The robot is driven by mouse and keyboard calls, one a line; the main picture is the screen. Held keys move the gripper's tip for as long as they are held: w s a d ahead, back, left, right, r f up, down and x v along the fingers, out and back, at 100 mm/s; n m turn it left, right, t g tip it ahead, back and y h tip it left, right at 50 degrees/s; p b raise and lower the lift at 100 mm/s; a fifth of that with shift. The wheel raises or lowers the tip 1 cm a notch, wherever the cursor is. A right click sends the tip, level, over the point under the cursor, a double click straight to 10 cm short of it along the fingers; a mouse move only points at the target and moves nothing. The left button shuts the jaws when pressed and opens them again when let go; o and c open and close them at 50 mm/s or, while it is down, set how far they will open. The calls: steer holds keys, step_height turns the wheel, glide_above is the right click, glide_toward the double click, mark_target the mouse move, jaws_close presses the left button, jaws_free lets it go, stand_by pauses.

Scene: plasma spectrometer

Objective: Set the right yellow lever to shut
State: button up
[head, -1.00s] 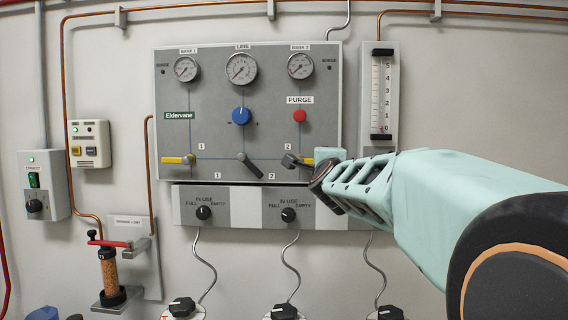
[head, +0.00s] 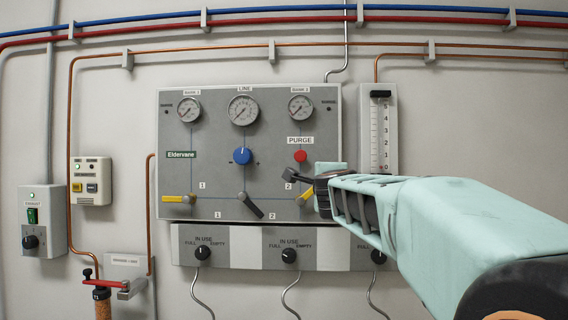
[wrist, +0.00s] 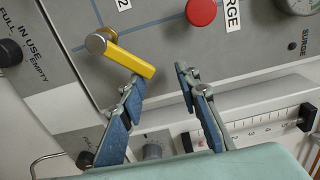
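The right yellow lever (head: 306,196) is on the lower right of the grey panel, slanted and partly hidden by my gripper in the head view. In the wrist view the yellow lever (wrist: 128,56) runs from its round pivot at upper left down to the right. Its free end is right at the tip of my gripper's left finger; I cannot tell whether they touch. My gripper (wrist: 160,80) is open, with nothing between its fingers. In the head view my gripper (head: 306,188) is in front of the panel by the lever.
The left yellow lever (head: 179,198) lies horizontal, and a black lever (head: 250,206) points down right. A red purge button (head: 300,156) and blue knob (head: 242,156) are above. The flow meter (head: 383,135) stands to the right. Selector knobs (head: 289,256) sit below.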

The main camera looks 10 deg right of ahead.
steer(key=shift+r, duration=2.3)
